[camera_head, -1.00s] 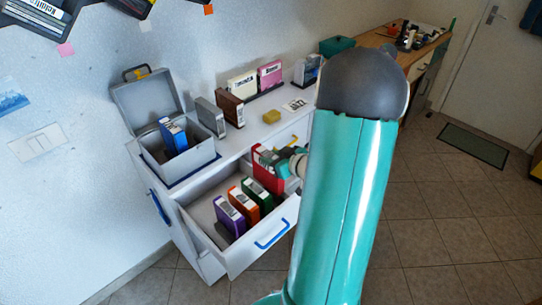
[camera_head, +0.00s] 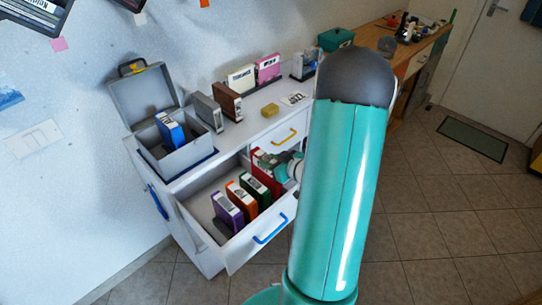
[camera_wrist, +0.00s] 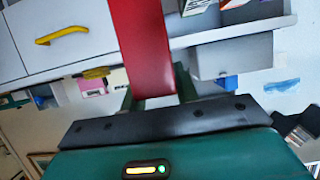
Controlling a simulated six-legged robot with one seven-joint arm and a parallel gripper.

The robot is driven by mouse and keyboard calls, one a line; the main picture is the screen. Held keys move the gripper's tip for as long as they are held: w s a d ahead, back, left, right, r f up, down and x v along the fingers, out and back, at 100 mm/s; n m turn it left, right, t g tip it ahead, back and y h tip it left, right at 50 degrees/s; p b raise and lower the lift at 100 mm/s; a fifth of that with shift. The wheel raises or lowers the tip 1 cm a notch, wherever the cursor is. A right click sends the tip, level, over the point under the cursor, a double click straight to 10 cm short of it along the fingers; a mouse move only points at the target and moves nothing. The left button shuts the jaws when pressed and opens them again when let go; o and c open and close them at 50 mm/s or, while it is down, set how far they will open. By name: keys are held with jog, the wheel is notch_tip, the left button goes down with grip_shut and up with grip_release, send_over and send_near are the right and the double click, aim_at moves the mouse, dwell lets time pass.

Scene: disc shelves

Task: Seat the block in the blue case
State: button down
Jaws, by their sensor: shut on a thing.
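My gripper (camera_head: 294,166) is at the right end of the open drawer, shut on a red case (camera_head: 266,174). The red case stands upright at the end of the drawer's row of cases. In the wrist view the red case (camera_wrist: 143,45) runs up from between my fingers (camera_wrist: 153,98). I cannot tell whether its base touches the drawer floor. A blue case (camera_head: 170,130) stands in the open grey box (camera_head: 185,163) on the cabinet top. A small yellow block (camera_head: 270,110) lies on the cabinet top, apart from my gripper.
The open drawer (camera_head: 229,254) also holds a purple case (camera_head: 228,210), an orange case (camera_head: 241,201) and a green case (camera_head: 256,191). Grey (camera_head: 208,113) and brown (camera_head: 228,101) cases stand on top. A shut drawer with a yellow handle (camera_head: 286,136) is beside it.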

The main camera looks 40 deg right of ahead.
jog(key=shift+f, duration=3.45)
dwell(0.6)
jog(key=c, duration=1)
grip_release()
jog(key=shift+o, duration=0.2)
jog(key=v, duration=1.4)
jog(key=shift+w+r, duration=0.1)
jog(key=shift+w, duration=0.05)
